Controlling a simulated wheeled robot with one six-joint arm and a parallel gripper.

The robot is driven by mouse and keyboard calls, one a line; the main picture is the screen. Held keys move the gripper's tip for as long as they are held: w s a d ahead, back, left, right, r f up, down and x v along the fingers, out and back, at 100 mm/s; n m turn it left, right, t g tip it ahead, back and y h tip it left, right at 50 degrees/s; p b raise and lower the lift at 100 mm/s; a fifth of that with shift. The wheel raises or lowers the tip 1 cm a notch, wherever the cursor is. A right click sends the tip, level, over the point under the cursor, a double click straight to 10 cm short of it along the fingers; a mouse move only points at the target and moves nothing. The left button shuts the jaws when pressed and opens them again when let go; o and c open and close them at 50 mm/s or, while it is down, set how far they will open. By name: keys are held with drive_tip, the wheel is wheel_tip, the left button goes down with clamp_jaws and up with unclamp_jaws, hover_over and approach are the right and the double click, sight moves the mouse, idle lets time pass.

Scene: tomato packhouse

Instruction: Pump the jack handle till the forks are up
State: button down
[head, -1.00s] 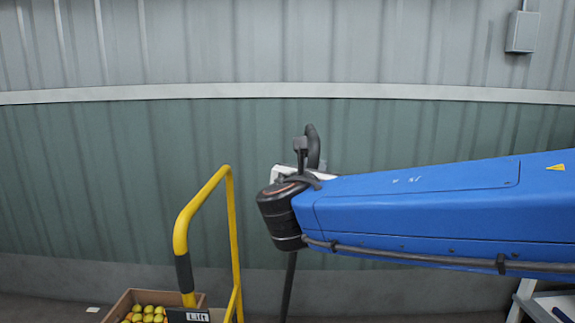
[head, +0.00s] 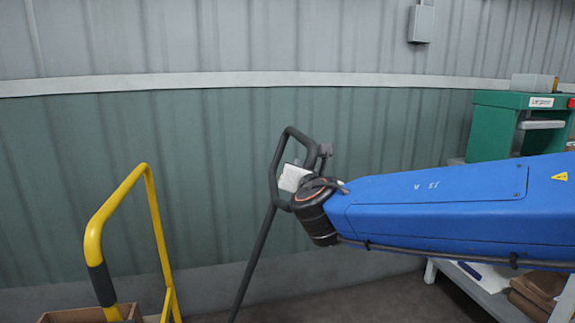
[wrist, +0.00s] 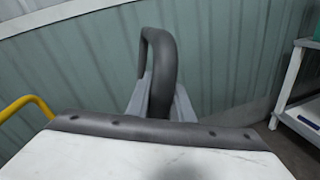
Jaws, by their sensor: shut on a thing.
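The jack handle is a dark grey loop (head: 277,165) on a long thin shaft (head: 255,262), tilted with its top to the right in the head view. My gripper (wrist: 160,100) is shut on the loop, with a grey finger on each side of the bar (wrist: 162,65) in the wrist view. In the head view my gripper (head: 322,155) is at the loop's right side, partly hidden by my wrist. The forks and the shaft's lower end are out of view.
A yellow push rail (head: 104,207) stands at the left beside a brown crate (head: 70,315). A corrugated wall (head: 180,180) stands behind.

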drive_tip(key=shift+w+d+f, duration=0.1)
drive_tip(key=shift+d+f, duration=0.2)
drive_tip(key=shift+d, duration=0.25)
drive_tip(key=shift+w+d+f, duration=0.1)
drive_tip(key=shift+d+f, duration=0.15)
drive_tip(key=shift+d, duration=0.3)
drive_tip(key=c, duration=1.6)
unclamp_jaws()
drive_tip(key=shift+s, duration=0.1)
drive_tip(key=shift+o, duration=0.2)
drive_tip(key=shift+s, duration=0.1)
drive_tip(key=s+d+r, duration=0.1)
drive_tip(key=s, duration=1.6)
drive_tip(key=shift+r, duration=0.2)
